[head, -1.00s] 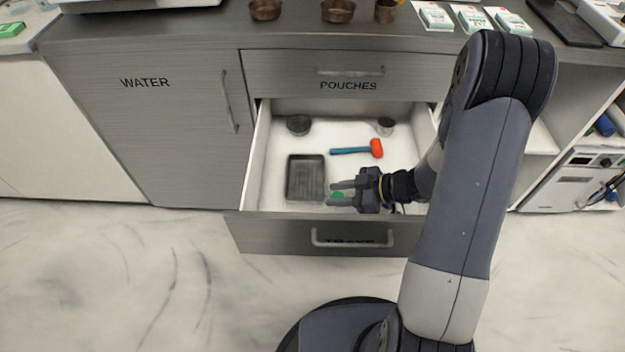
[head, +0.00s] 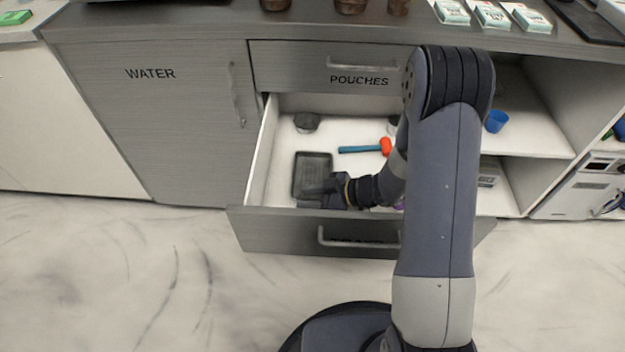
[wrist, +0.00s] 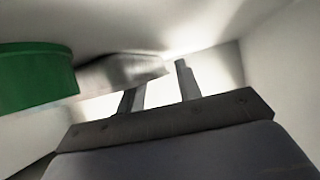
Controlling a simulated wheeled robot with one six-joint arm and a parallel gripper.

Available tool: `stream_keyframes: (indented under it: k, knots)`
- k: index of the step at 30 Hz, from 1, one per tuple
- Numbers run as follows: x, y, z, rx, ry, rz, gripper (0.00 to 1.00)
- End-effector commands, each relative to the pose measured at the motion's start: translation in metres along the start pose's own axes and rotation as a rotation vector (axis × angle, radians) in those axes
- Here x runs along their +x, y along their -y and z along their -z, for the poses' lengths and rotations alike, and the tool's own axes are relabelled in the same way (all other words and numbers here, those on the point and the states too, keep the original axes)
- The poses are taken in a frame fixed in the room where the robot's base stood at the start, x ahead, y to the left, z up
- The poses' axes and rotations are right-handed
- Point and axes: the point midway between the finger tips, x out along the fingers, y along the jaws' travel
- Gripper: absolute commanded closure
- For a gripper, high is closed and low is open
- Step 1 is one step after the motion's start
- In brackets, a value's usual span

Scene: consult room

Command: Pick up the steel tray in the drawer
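The steel tray (head: 312,166), dark grey and rectangular, lies flat in the open drawer (head: 268,165), towards its front left. My gripper (head: 310,196) is low in the drawer at the tray's near right corner, its fingers pointing left and covering part of the near edge. In the wrist view the two fingers (wrist: 158,84) stand apart with a pale gap between them. A blurred grey metal surface (wrist: 120,70), perhaps the tray, shows just beyond the left finger. I cannot tell whether the fingers touch it.
A blue-handled hammer (head: 362,149) with a red head lies behind my gripper. A dark round bowl (head: 306,122) is at the drawer's back left. A green thing (wrist: 35,78) is close at left in the wrist view. The drawer's front panel (head: 285,232) stands close to my gripper.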

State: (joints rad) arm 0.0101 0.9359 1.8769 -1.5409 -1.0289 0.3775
Motion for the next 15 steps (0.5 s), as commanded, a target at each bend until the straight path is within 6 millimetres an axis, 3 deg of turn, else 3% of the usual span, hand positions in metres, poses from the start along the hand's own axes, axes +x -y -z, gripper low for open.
stream_keyframes:
  k: [6,15]
  knots:
    - [0.0005,-0.0003,0.0004,0.0,0.0,-0.001,0.67]
    - [0.0004,-0.0003,0.0005,0.0,0.0,-0.001,0.91]
